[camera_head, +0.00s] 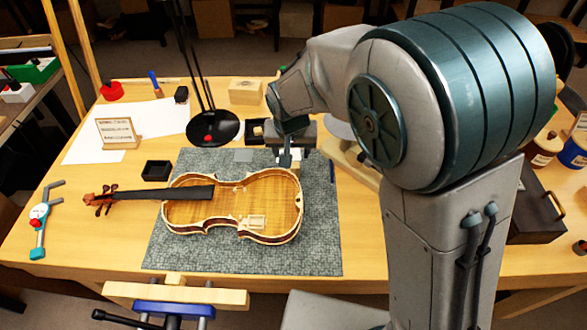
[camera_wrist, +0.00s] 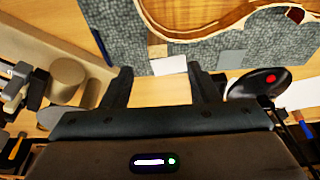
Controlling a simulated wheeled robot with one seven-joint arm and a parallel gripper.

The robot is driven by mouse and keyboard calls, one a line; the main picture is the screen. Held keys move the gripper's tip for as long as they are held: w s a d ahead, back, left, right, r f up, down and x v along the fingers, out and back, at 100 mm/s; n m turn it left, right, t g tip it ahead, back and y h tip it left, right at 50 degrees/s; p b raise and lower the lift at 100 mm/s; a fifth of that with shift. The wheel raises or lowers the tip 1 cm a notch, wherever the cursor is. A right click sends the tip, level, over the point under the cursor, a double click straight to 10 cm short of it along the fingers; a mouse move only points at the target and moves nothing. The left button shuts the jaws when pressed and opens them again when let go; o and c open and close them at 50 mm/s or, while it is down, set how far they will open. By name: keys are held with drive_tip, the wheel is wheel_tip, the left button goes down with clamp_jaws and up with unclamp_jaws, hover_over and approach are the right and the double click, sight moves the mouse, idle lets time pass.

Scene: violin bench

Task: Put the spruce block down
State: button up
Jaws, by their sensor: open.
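My gripper (camera_head: 288,160) is over the back edge of the grey mat (camera_head: 180,250), behind the violin body. In the wrist view, my gripper (camera_wrist: 160,75) is open with a gap between its fingers. A small brown wooden piece (camera_wrist: 156,49), perhaps the spruce block, lies at the mat's edge beyond the fingertips, apart from them. A white piece (camera_wrist: 170,66) lies beside it; whether the two are joined I cannot tell.
A larger pale wooden block (camera_head: 245,91) stands at the back. A black lamp base (camera_head: 213,127), a small black tray (camera_head: 156,170) and a card stand (camera_head: 117,132) are to the left. A clamp (camera_head: 40,220) lies at far left.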

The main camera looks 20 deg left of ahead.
sight(294, 165)
drive_tip(key=x, duration=0.5)
drive_tip(key=w+x, duration=0.1)
drive_tip(key=x, duration=0.2)
drive_tip(key=shift+w+d+f+p, duration=0.1)
drive_tip(key=shift+d+f+p, duration=0.1)
drive_tip(key=shift+p, duration=0.2)
drive_tip(key=shift+w+a+f, duration=0.1)
drive_tip(key=shift+w+f, duration=0.05)
drive_tip(key=shift+f, duration=0.5)
drive_tip(key=c, duration=1.1)
drive_tip(key=shift+c, duration=0.2)
